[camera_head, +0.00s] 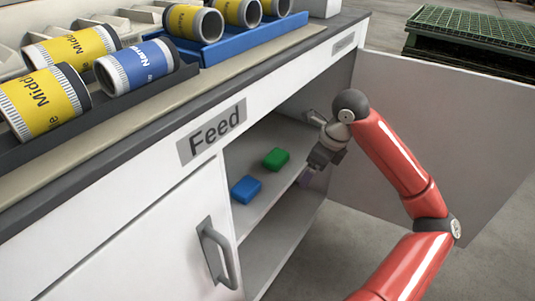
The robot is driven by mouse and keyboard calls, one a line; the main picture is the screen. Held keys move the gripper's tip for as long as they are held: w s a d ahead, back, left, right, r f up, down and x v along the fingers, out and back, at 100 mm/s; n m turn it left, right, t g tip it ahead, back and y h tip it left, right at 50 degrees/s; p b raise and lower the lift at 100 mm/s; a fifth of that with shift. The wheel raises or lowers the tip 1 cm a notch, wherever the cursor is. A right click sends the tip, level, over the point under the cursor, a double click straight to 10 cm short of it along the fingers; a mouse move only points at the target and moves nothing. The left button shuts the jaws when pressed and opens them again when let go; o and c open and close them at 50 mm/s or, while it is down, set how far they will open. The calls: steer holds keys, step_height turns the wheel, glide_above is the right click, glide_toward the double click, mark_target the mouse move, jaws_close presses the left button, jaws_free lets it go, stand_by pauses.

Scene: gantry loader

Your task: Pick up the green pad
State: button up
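The green pad (276,158) lies on the upper shelf (262,199) inside the open cabinet. A blue pad (245,189) lies on the same shelf, nearer the front left. My gripper (308,172) is at the cabinet opening, to the right of the green pad and apart from it in the picture. Its fingers are small, dark and partly hidden by the wrist, so I cannot tell whether they are open or shut.
The cabinet door (430,140) stands open on the right, behind my red arm. A closed door with a grey handle (218,252) is on the left. Green crates (470,32) are at the back right.

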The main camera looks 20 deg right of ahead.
mark_target(277, 156)
steer(key=w+a+p, duration=0.1)
steer(key=p, duration=0.1)
steer(key=w+a+p, duration=0.1)
steer(key=w+p, duration=0.1)
steer(key=w+a+p, duration=0.1)
steer(key=p, duration=0.2)
steer(key=shift+w+r, duration=0.25)
steer(key=shift+r, duration=0.15)
steer(key=shift+w+a+f+p, duration=0.25)
steer(key=shift+w+a+p, duration=0.15)
steer(key=shift+w+p, duration=0.15)
steer(key=p, duration=0.2)
steer(key=w+a+p, duration=0.1)
steer(key=shift+w+r+p, duration=0.25)
steer(key=shift+r+p, duration=0.1)
steer(key=shift+r, duration=0.05)
steer(key=shift+w+a+f+p, duration=0.15)
steer(key=shift+w+p, duration=0.1)
steer(key=shift+p, duration=0.15)
steer(key=shift+w+a+f+b, duration=0.2)
steer(key=shift+w+a, duration=0.15)
steer(key=shift+w, duration=0.15)
steer(key=shift+w+a+f+b, duration=0.2)
steer(key=shift+w+a, duration=0.1)
steer(key=shift+w, duration=0.2)
steer(key=shift+a+f, duration=0.1)
steer(key=shift+f, duration=0.45)
steer(key=c, duration=1.1)
